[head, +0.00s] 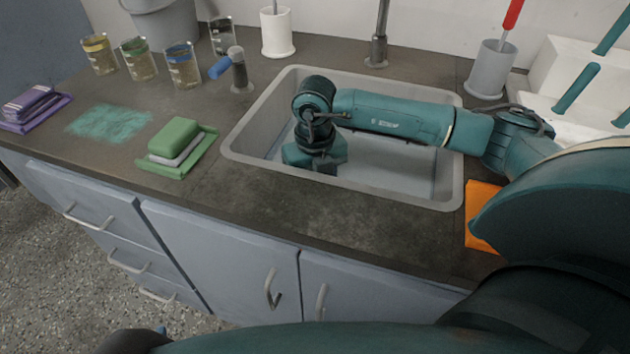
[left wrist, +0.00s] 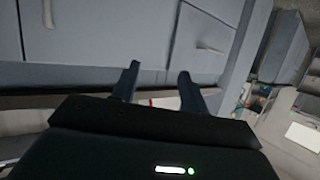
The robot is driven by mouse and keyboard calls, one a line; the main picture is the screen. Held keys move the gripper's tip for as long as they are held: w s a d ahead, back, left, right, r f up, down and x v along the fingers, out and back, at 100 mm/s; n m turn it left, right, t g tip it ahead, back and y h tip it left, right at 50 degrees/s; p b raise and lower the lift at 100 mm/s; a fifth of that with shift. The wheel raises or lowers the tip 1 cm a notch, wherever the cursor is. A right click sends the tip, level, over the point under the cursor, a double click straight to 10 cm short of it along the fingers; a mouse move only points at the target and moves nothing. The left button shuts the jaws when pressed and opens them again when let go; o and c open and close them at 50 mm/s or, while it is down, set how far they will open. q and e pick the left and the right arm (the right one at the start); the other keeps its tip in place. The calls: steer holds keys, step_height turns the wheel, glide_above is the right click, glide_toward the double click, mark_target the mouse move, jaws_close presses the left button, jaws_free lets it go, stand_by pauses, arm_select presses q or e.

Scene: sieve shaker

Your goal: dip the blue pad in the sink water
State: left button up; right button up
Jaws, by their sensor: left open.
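The sink (head: 455,180) is a grey basin set in the dark counter, with a pale bluish bottom. My right arm reaches into it from the right. My right gripper (head: 314,160) points down inside the left part of the basin. Its fingertips are hidden, so I cannot tell whether it holds anything. I do not see a blue pad in either view; one could be hidden beneath the right gripper. My left gripper (left wrist: 158,75) is open and empty in the left wrist view, in front of grey cabinet fronts.
Beakers (head: 183,66), a blue-handled tap (head: 238,72) and a faucet (head: 377,45) stand behind.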

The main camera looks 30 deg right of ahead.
stand_by(0.4)
steer(key=shift+r+p, duration=0.3)
steer(key=shift+r, duration=0.1)
arm_select(q)
step_height(320, 180, up, 9)
steer(key=s+a+n+t+p, duration=0.1)
steer(key=s+a+n+p, duration=0.15)
steer(key=p, duration=0.45)
arm_select(e)
step_height(320, 180, up, 9)
steer(key=shift+r, duration=0.1)
arm_select(q)
steer(key=shift+w+d+f+g+p, duration=1.2)
steer(key=shift+w+f+g+p, duration=0.2)
steer(key=shift+p, duration=2)
arm_select(e)
step_height(320, 180, up, 10)
